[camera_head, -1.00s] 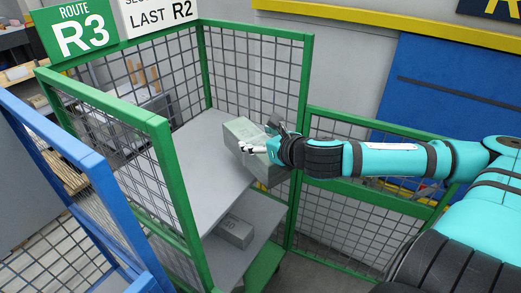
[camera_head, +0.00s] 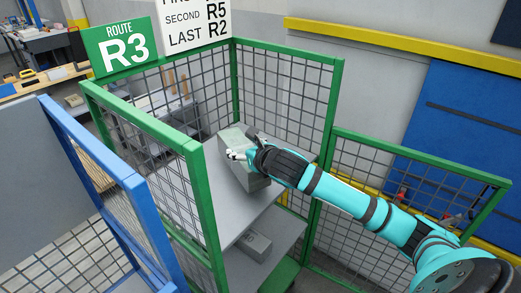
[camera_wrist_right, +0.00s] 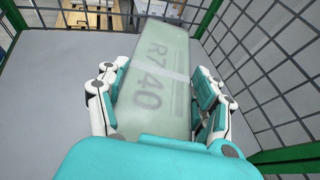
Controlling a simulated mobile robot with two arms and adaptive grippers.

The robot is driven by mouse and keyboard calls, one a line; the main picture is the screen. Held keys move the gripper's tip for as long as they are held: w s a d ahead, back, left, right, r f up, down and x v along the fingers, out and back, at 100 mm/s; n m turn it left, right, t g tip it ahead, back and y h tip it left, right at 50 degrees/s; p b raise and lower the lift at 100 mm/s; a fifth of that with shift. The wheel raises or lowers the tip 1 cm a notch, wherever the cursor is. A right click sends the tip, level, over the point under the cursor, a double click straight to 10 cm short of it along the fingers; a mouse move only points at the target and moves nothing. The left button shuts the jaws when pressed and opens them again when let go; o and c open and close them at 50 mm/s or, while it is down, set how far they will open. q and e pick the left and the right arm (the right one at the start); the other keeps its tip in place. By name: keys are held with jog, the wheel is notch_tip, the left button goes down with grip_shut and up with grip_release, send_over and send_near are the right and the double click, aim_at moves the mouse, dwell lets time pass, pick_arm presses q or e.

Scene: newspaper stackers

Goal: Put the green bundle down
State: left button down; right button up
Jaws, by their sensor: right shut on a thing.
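The pale green bundle (camera_head: 231,136) is a long block over the upper grey shelf of the green R3 cart, near its back. In the right wrist view the bundle (camera_wrist_right: 155,75) lies lengthwise between the fingers, with "R7 40" and a pale strap on its top. My right gripper (camera_head: 240,156) is shut on it, a finger on each long side. I cannot tell whether its underside touches the shelf (camera_head: 226,206). My left gripper is not in view.
Green mesh panels (camera_head: 285,85) enclose the shelf at the back and sides. A grey bundle (camera_head: 254,246) lies on the lower shelf. A blue-framed cart (camera_head: 110,165) stands at the left. The upper shelf in front of the held bundle is bare.

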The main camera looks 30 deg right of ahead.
jog(key=shift+w+a+r, duration=0.15)
jog(key=shift+w+a, duration=0.15)
jog(key=shift+w, duration=0.4)
jog(key=shift+f+p, duration=0.4)
jog(key=shift+f, duration=1.4)
jog(key=o, duration=1.8)
jog(key=shift+s+f, duration=0.15)
jog(key=shift+s, duration=0.05)
jog(key=shift+c, duration=0.2)
jog(key=b+v, duration=0.1)
jog(key=v, duration=1.1)
jog(key=shift+b, duration=0.35)
jog(key=shift+d, duration=0.1)
